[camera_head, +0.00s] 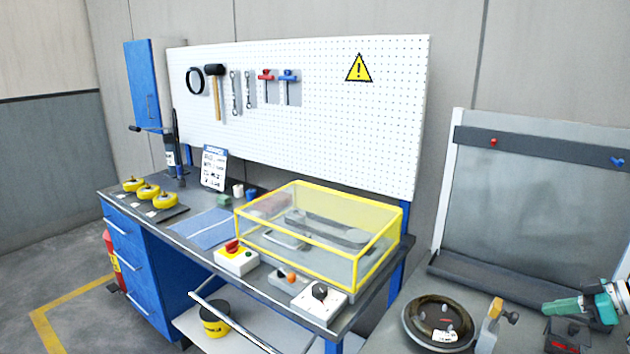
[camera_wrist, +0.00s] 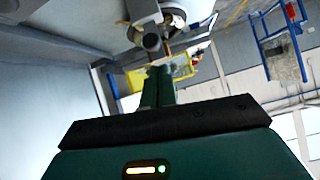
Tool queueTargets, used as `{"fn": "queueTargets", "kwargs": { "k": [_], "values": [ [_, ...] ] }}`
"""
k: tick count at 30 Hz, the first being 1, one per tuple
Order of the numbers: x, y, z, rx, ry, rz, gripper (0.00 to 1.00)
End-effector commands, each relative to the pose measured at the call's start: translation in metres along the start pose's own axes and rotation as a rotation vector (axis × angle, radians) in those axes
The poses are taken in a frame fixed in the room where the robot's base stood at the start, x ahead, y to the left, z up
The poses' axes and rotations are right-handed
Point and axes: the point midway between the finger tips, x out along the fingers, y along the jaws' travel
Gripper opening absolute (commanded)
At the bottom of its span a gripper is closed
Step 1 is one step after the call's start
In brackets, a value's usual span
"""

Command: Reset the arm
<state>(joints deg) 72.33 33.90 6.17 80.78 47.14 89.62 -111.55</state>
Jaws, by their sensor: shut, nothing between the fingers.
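My gripper (camera_wrist: 160,72) shows in the wrist view, its teal fingers close together, with nothing visible between them. Its dark crossbar and teal body with a lit strip fill the lower part of that view. The wrist view is tilted. Beyond the fingertips are a round grey and white part (camera_wrist: 152,40) and a yellow-framed thing (camera_wrist: 180,72), both too small to identify. My arm and gripper do not show in the head view.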

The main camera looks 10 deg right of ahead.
Motion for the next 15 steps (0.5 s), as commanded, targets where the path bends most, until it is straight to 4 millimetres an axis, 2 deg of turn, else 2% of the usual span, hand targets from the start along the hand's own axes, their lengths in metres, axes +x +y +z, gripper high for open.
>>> {"fn": "queueTargets", "kwargs": {
  "k": [1,6,12,15],
  "values": [
    [0.016,-0.011,-0.022,0.017,-0.043,-0.02,0.0],
    [0.069,-0.065,-0.082,0.135,-0.226,-0.044,0.0],
    [0.119,-0.142,-0.13,0.244,-0.419,0.008,0.0],
    [0.137,-0.183,-0.145,0.282,-0.494,0.061,0.0]
  ]
}}
